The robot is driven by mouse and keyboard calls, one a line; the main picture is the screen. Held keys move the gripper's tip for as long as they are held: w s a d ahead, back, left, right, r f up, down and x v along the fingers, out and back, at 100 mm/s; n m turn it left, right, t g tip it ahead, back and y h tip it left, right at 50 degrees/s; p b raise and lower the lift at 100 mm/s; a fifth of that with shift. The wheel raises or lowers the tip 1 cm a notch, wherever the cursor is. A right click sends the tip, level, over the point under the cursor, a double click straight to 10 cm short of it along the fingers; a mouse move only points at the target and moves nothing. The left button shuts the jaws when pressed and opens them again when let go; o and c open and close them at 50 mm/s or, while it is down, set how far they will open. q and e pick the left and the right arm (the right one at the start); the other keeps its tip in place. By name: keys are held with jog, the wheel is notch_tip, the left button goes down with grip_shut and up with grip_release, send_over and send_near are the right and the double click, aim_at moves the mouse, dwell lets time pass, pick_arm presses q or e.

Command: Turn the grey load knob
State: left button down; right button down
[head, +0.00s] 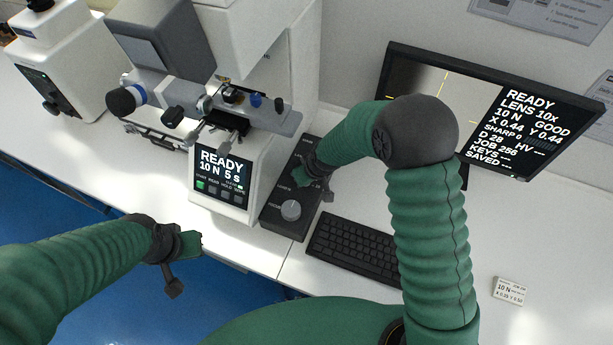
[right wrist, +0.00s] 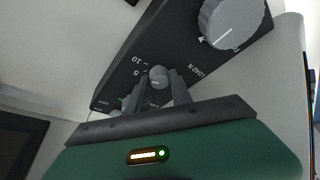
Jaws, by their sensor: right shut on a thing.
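The grey load knob (right wrist: 157,77) is a small round knob on a dark control box (head: 266,215), beside the "LOAD N" lettering and the 5 and 10 marks. My right gripper (right wrist: 165,82) is shut on it, with its fingertips at the knob's sides. In the head view my right gripper (head: 316,181) reaches the box and hides the load knob. My left gripper (head: 188,262) hangs in front of the table edge, away from the box; its fingers are too unclear to tell open from shut.
A larger grey knob (head: 291,210) sits at the box's near end. A white hardness tester (head: 222,180) stands left of the box, its screen reading "READY 10 N 5 S". A keyboard (head: 355,247) lies to the right, below a monitor (head: 480,110). A small labelled block (head: 509,291) lies far right.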

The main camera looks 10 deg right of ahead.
jog(key=shift+r+m+h, duration=0.1)
jog(key=shift+m+h, duration=0.2)
jog(key=shift+m, duration=0.6)
jog(key=c, duration=1.1)
grip_release()
jog(key=shift+c, duration=0.2)
jog(key=a+v, duration=0.1)
jog(key=v, duration=1.5)
jog(key=shift+s+d+r+p, duration=0.2)
jog(key=shift+d+r+p, duration=0.05)
jog(key=shift+d+p, duration=0.15)
